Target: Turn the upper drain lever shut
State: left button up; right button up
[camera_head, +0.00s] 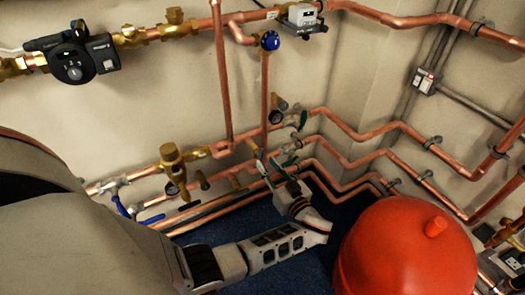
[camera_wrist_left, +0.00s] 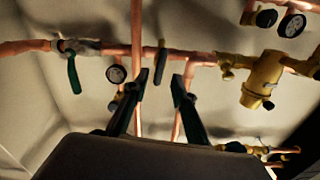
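My left gripper (camera_head: 270,166) reaches from the lower left toward the copper pipes at the wall. In the left wrist view its two dark fingers (camera_wrist_left: 164,85) are apart, with nothing held between them. Another green lever (camera_wrist_left: 74,75) hangs from a grey valve on the left. In the head view, green levers (camera_head: 303,120) show on small valves right of the gripper. I cannot tell which is the upper drain lever. My right gripper is not in view.
A large red tank (camera_head: 405,250) stands right of my left forearm. A brass regulator (camera_head: 171,160) with a gauge sits left of the gripper, and also shows in the wrist view (camera_wrist_left: 262,80). Blue-handled valves (camera_head: 120,206) are further left. A vertical copper pipe (camera_head: 221,75) rises behind.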

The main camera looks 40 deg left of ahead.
aim_at(262, 157)
pick_arm(q)
jog(key=shift+x, duration=2.25)
jog(key=shift+d, duration=0.1)
grip_shut()
